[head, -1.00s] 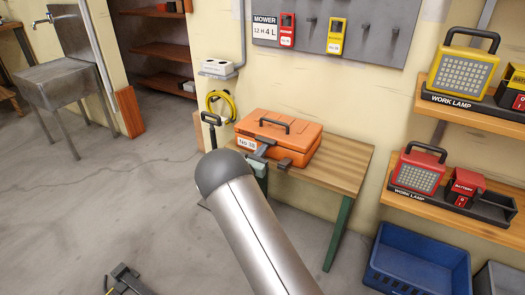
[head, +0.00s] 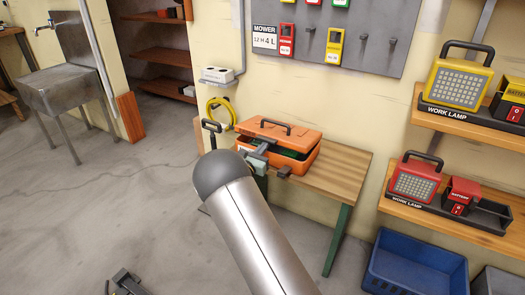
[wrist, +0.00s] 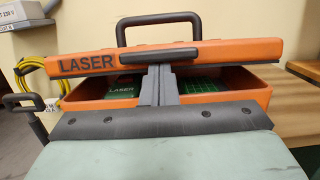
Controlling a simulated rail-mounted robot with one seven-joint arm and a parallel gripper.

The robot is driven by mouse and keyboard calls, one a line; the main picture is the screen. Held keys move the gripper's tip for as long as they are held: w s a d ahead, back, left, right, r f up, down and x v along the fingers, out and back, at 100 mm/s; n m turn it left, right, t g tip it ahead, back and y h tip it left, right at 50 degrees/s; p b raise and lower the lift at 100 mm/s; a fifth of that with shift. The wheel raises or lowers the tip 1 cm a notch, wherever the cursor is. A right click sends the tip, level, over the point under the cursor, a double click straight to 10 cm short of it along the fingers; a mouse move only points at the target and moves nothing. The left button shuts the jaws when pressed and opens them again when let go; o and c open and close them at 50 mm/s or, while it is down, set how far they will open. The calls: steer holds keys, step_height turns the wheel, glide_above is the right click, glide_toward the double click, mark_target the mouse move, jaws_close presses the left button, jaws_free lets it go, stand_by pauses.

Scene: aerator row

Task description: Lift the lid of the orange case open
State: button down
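The orange case (head: 292,160) stands on the wooden bench, its lid (head: 280,132) tilted partly open with a dark gap at the front. Green contents (wrist: 203,86) show inside. In the wrist view the lid's front edge (wrist: 228,52) reads "LASER", with a dark lip (wrist: 150,57) at its middle and a black handle (wrist: 158,17) on top. My gripper (wrist: 160,68) is at the front of the case, its two fingers together and their tips up against the underside of the lip. Nothing shows held between them. My arm hides part of the case's left front in the head view.
The wooden bench (head: 335,178) has free room right of the case. The wall and a grey tool board (head: 385,45) rise behind. A yellow hose (head: 220,113) hangs at left. Shelves with work lamps (head: 415,178) and a blue crate (head: 415,268) are at right.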

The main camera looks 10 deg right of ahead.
mark_target(264, 139)
steer(key=shift+r, duration=0.3)
steer(key=shift+w+d+r+p, duration=0.15)
steer(key=shift+r+p, duration=0.25)
steer(key=shift+r, duration=0.2)
steer(key=shift+w+d+r+p, duration=0.15)
steer(key=shift+r+p, duration=0.2)
steer(key=shift+r, duration=0.35)
steer(key=shift+w+d+r+p, duration=0.2)
steer(key=shift+w+r+p, duration=0.1)
steer(key=shift+r, duration=0.25)
steer(key=shift+w+d+r+p, duration=0.2)
steer(key=shift+r+p, duration=0.1)
steer(key=shift+r, duration=0.35)
